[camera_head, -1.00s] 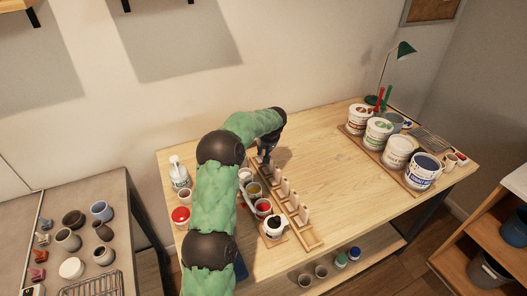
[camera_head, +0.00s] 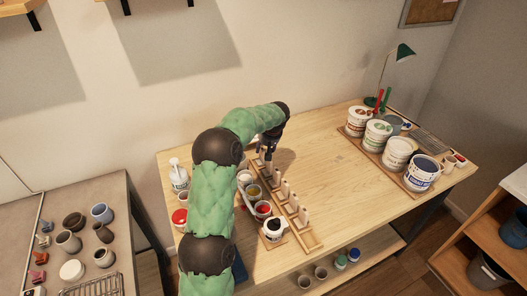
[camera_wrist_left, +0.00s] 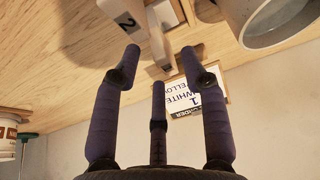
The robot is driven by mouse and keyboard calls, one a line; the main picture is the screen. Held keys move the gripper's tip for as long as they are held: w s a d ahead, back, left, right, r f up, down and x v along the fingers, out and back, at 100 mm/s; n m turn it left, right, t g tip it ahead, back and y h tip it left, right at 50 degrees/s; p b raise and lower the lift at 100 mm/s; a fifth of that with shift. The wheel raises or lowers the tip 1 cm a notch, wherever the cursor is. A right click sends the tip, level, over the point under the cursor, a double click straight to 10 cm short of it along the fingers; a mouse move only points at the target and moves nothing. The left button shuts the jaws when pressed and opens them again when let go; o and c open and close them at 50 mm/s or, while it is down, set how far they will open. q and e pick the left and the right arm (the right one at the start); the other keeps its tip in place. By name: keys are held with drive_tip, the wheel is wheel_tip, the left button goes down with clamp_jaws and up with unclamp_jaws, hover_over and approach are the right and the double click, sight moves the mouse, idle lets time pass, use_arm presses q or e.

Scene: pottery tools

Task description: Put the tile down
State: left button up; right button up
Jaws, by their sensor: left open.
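My left gripper (camera_head: 268,156) is at the far end of a wooden rack (camera_head: 312,243), above the table. In the left wrist view its dark fingers (camera_wrist_left: 160,70) are spread, with nothing clasped. A pale upright tile (camera_wrist_left: 157,40) stands just beyond and between the fingertips; I cannot tell whether any finger touches it. A pale tile marked 2 (camera_wrist_left: 124,22) is beside it. In the head view, several pale tiles (camera_head: 285,189) stand upright in a row along the rack. The rack's far end is partly hidden by the gripper. My right gripper is not in view.
Glaze cups (camera_head: 263,208) line the left side of the rack, close to my arm. A printed card (camera_wrist_left: 188,98) lies near the fingers. Large glaze tubs (camera_head: 398,152) stand at the right. The middle of the table is clear.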

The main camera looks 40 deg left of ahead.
use_arm(q)
drive_tip(key=p+v, duration=0.1)
drive_tip(key=v, duration=0.6)
drive_tip(key=shift+d+r, duration=0.15)
drive_tip(key=shift+r, duration=0.25)
